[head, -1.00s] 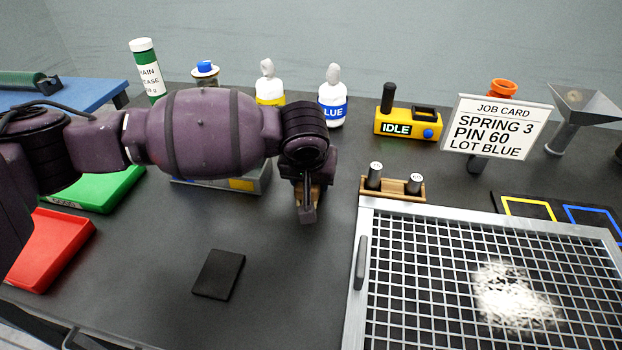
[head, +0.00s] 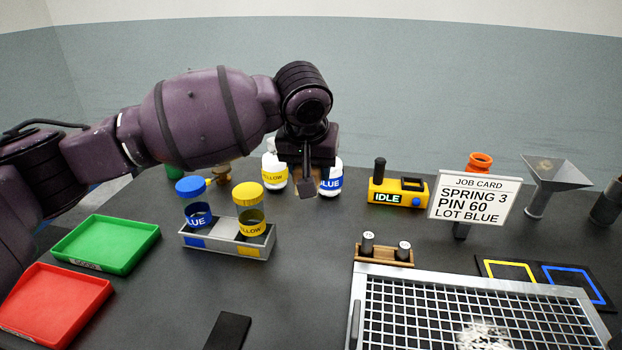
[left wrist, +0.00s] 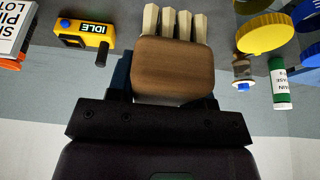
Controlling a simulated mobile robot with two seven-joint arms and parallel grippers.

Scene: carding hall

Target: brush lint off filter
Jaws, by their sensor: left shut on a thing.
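The filter (head: 362,290) is a pale-framed grey mesh panel at the lower right of the head view, its near part cut off by the picture edge. A white patch of lint (head: 484,336) lies on its mesh. My left gripper (head: 308,182) is raised above the bench, left of and beyond the filter, in front of the white bottles. It is shut on a brush, whose brown wooden block (left wrist: 172,68) and several pale bristle tufts (left wrist: 175,25) show in the left wrist view. In the head view the gripper mostly hides the brush. My right gripper is not in view.
A tray with blue-lidded and yellow-lidded jars (head: 222,248) stands left of centre. Green (head: 105,243) and red (head: 55,300) trays lie at left. A small pin holder (head: 384,256), job card (head: 474,199) and yellow IDLE device (head: 398,192) stand behind the filter.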

